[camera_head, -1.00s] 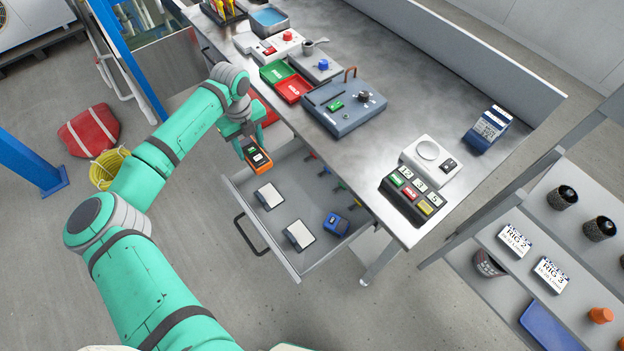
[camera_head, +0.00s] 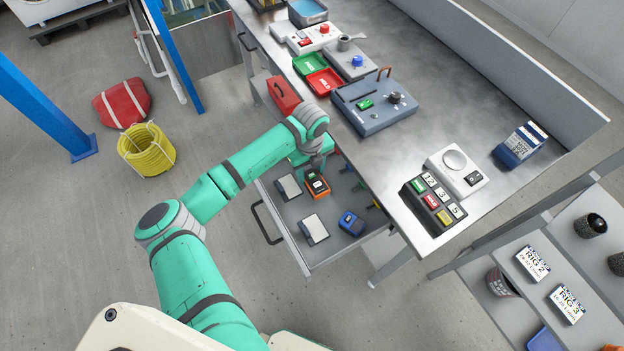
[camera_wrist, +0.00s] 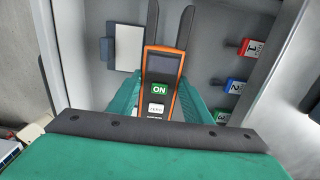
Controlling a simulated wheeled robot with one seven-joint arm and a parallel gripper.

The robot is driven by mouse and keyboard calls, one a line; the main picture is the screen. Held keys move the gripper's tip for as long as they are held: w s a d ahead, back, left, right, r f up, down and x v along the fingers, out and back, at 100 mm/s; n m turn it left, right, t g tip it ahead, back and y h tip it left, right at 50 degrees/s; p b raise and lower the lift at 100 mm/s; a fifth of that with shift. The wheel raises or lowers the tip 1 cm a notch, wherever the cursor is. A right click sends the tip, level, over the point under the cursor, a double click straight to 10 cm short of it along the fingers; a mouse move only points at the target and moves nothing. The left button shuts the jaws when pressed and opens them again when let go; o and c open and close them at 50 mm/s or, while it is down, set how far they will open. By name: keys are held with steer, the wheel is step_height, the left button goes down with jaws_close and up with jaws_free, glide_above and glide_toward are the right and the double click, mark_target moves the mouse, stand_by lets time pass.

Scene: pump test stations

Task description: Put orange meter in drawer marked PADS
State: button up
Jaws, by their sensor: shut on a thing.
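The orange meter (camera_head: 317,186), with a dark face and a green ON label, is held in my gripper (camera_head: 316,172). In the wrist view the meter (camera_wrist: 159,88) lies between the two dark fingers (camera_wrist: 168,25), which are shut on it. In the head view it is over or inside the open drawer (camera_head: 313,262), in its middle part. I cannot tell whether it touches the drawer floor. No PADS marking on the drawer is readable.
The drawer holds two white-topped pads (camera_head: 314,229) (camera_head: 289,187), a blue meter (camera_head: 351,223) and coloured tags (camera_wrist: 232,86) along one side. The bench (camera_head: 440,110) above carries a blue-grey device (camera_head: 375,103) and a button box (camera_head: 433,201). A red toolbox (camera_head: 283,95) is near the bench edge.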

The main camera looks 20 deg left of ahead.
mark_target(313, 174)
steer(key=shift+d+f, duration=0.2)
steer(key=shift+d, duration=0.05)
steer(key=f, duration=0.3)
steer(key=shift+d+f, duration=0.1)
steer(key=shift+d, duration=0.15)
steer(key=shift+a+f, duration=0.1)
steer(key=shift+f, duration=0.1)
steer(key=o, duration=1.2)
steer(key=shift+f, duration=0.1)
steer(key=shift+o, duration=0.2)
steer(key=shift+r, duration=0.45)
step_height(313, 174, up, 11)
steer(key=shift+s+r, duration=0.1)
steer(key=shift+r, duration=0.1)
